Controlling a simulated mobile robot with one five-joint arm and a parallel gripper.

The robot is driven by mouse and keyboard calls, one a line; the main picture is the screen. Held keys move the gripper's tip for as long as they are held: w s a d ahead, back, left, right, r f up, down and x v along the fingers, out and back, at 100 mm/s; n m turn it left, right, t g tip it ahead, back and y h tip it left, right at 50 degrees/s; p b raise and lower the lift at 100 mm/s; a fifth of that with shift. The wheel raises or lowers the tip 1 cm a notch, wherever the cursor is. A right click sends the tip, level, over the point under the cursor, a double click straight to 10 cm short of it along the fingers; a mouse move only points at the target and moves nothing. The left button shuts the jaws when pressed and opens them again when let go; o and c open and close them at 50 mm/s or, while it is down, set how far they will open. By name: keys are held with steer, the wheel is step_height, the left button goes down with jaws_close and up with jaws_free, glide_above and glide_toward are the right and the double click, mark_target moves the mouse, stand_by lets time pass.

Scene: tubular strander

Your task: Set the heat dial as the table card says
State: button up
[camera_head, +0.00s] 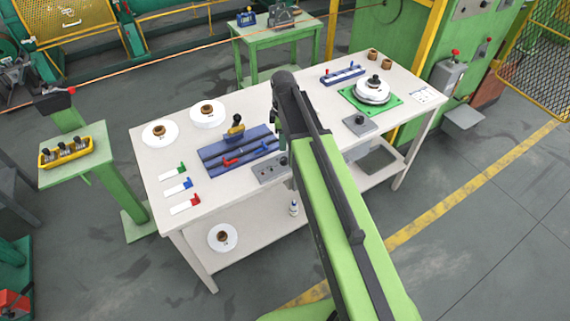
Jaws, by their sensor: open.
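A white card (421,94) with small print lies at the right end of the white table (310,88); its print is too small to read. A grey plate with a black knob (360,123) sits near the table's front edge, right of my arm. A grey control box (267,171) with small round controls sits at the front edge, left of my arm and partly hidden by it. I cannot tell which carries the heat dial, nor any setting. My gripper (277,125) is small and dark, partly hidden beside my arm, above the table's middle. It is open and apart from both controls.
A blue grooved block (238,150) holds coloured handles. White spools (207,114), coloured markers (180,187) and a green base with a white round part (373,92) stand around. A blue rack (343,75) is behind. The right front of the tabletop has bare room.

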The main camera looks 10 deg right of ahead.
mark_target(284, 158)
steer(key=f+b, duration=0.4)
steer(key=f, duration=0.1)
steer(key=f+b, duration=0.5)
steer(key=f, duration=0.1)
steer(key=shift+w, duration=0.2)
steer(key=shift+r, duration=0.15)
